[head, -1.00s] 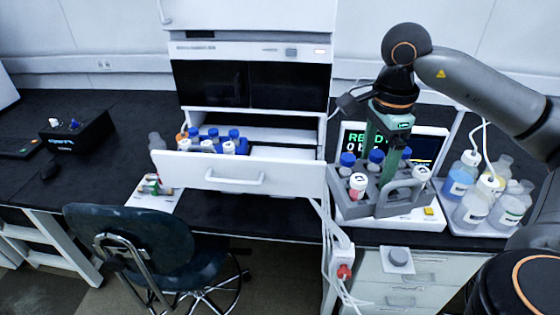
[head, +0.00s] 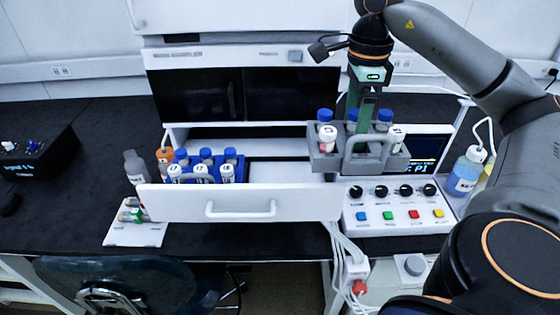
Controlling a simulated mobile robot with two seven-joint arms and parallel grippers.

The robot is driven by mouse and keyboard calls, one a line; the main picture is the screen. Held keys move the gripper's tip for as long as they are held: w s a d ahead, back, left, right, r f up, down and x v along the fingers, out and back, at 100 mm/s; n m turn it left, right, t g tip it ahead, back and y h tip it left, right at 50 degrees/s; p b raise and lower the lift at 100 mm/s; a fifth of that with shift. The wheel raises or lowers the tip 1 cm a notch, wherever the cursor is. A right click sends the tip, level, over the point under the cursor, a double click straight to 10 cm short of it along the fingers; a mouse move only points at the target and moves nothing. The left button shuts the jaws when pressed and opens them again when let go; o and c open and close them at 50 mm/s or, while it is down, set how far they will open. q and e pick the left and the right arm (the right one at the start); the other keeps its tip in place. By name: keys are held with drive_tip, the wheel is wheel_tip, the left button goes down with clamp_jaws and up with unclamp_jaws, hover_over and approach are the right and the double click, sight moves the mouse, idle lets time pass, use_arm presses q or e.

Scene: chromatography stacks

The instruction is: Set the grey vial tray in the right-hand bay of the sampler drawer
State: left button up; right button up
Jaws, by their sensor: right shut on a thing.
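The grey vial tray (head: 326,163) has a loop handle and holds several vials with blue and white caps. My right gripper (head: 362,128) comes down from above and is shut on the tray. The tray hangs level above the control box, its left end in front of the drawer's right edge in the picture. The sampler drawer (head: 165,204) is pulled open. Its right-hand bay (head: 280,174) looks empty. A blue tray (head: 240,165) of vials sits in the left part of the drawer. My left gripper is not in view.
The control box (head: 385,220) with knobs and coloured buttons stands right of the drawer. A bottle (head: 134,167) and a small white plate (head: 125,235) are left of the drawer. A chair (head: 120,280) is in front.

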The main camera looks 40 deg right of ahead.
sight(316, 121)
drive_tip(key=w+a+f, duration=0.1)
drive_tip(key=w, duration=0.1)
drive_tip(key=w+a+f+b, duration=0.1)
drive_tip(key=w, duration=0.1)
drive_tip(key=w+a+f+b, duration=0.1)
drive_tip(key=w, duration=0.1)
drive_tip(key=shift+w+f, duration=0.3)
drive_tip(key=w+f, duration=0.1)
drive_tip(key=w+a+f, duration=0.1)
drive_tip(key=w+f, duration=0.1)
drive_tip(key=w+a+f, duration=0.1)
drive_tip(key=w+f, duration=0.1)
drive_tip(key=shift+f, duration=0.2)
drive_tip(key=f, duration=0.3)
drive_tip(key=shift+w+a+f, duration=0.1)
drive_tip(key=shift+w+f, duration=0.15)
drive_tip(key=shift+f, duration=0.1)
